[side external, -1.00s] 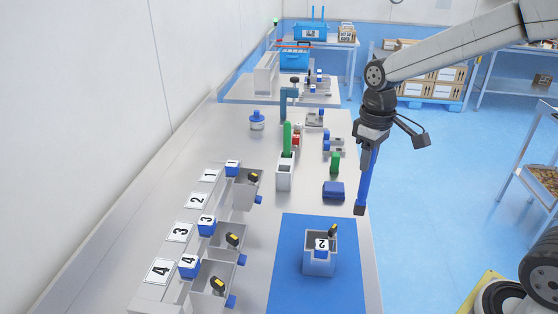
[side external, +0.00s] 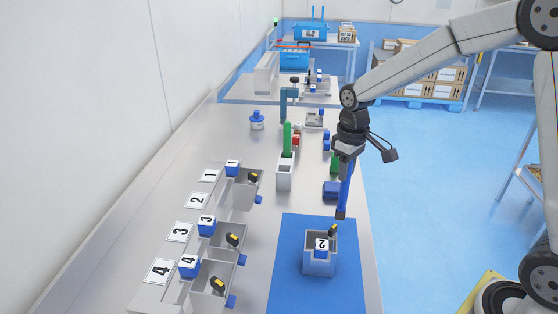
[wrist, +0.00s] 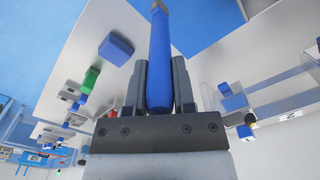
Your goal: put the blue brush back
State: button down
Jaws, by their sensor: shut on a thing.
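My gripper (side external: 348,155) is shut on the blue brush (side external: 345,188), and the brush hangs down with its dark head lowest. In the wrist view the blue brush (wrist: 160,55) stands between the two dark fingers of my gripper (wrist: 160,85). The brush head is in the air near the back right corner of the blue mat (side external: 285,285), apart from other things as far as I can tell. A pale upright holder (side external: 285,178) stands further back to the left, with a green long-handled thing (side external: 287,138) standing in it.
A grey bin with label 2 (side external: 319,264) sits on the blue mat. Grey bins (side external: 211,283) with yellow-black scoops line the left side beside numbered cards (side external: 158,271). A blue block (side external: 331,190) lies just behind the brush. The bench between holder and mat is clear.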

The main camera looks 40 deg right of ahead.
jog(key=shift+w+f, duration=0.1)
jog(key=shift+f, duration=1.7)
jog(key=shift+c, duration=2.2)
grip_release()
notch_tip(320, 180, up, 12)
jog(key=shift+r, duration=0.15)
jog(key=s+a+f+m+t, duration=0.1)
jog(key=s+a+f+t, duration=0.1)
jog(key=s+f, duration=1.1)
jog(key=shift+s+a+m+t, duration=0.15)
jog(key=shift+a+m+t, duration=0.2)
jog(key=shift+a, duration=0.45)
